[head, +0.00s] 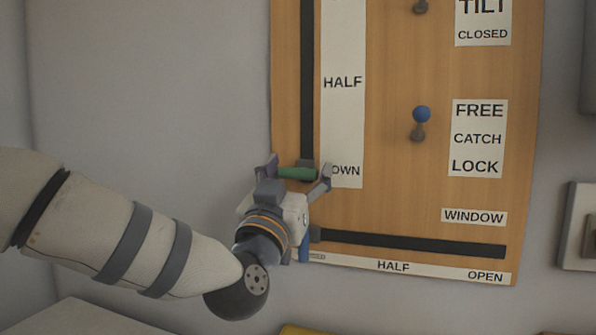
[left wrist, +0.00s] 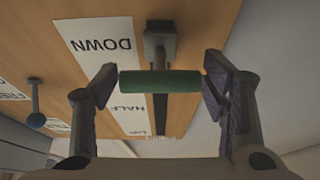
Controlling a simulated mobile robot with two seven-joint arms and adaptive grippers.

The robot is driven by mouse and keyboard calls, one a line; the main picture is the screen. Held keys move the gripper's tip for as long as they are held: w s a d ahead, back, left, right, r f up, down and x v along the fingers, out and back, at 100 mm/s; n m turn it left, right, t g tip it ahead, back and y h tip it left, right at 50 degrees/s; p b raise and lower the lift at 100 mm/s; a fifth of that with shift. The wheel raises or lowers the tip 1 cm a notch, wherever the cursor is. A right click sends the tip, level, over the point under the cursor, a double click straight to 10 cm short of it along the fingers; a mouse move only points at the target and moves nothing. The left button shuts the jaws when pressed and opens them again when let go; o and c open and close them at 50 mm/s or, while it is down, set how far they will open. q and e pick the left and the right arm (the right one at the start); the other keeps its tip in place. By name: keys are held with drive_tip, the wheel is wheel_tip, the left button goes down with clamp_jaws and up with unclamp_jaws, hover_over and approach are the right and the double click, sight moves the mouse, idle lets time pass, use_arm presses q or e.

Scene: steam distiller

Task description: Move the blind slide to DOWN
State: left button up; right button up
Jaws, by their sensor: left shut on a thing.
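The blind slide is a black vertical track (head: 307,80) on a wooden board, with a green handle (head: 297,173) on a dark carriage at its lower end. The handle sits level with the DOWN label, whose first letter is covered in the head view. In the left wrist view the grey carriage (left wrist: 160,42) is beside the DOWN label (left wrist: 103,45). My left gripper (head: 298,168) is shut on the green handle, its fingers at the two ends of the bar (left wrist: 160,82). My right gripper is out of view.
Below is the horizontal WINDOW track (head: 420,244), with a blue handle (head: 304,247) close beside my left gripper. A blue-tipped lever (head: 421,115) stands by the FREE/CATCH/LOCK label (head: 478,138). The wall left of the board is clear.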

use_arm(q)
drive_tip(key=o, duration=1.7)
drive_tip(key=shift+w+f, duration=0.1)
drive_tip(key=shift+f, duration=0.15)
drive_tip(key=v, duration=1.2)
drive_tip(key=shift+r, duration=0.1)
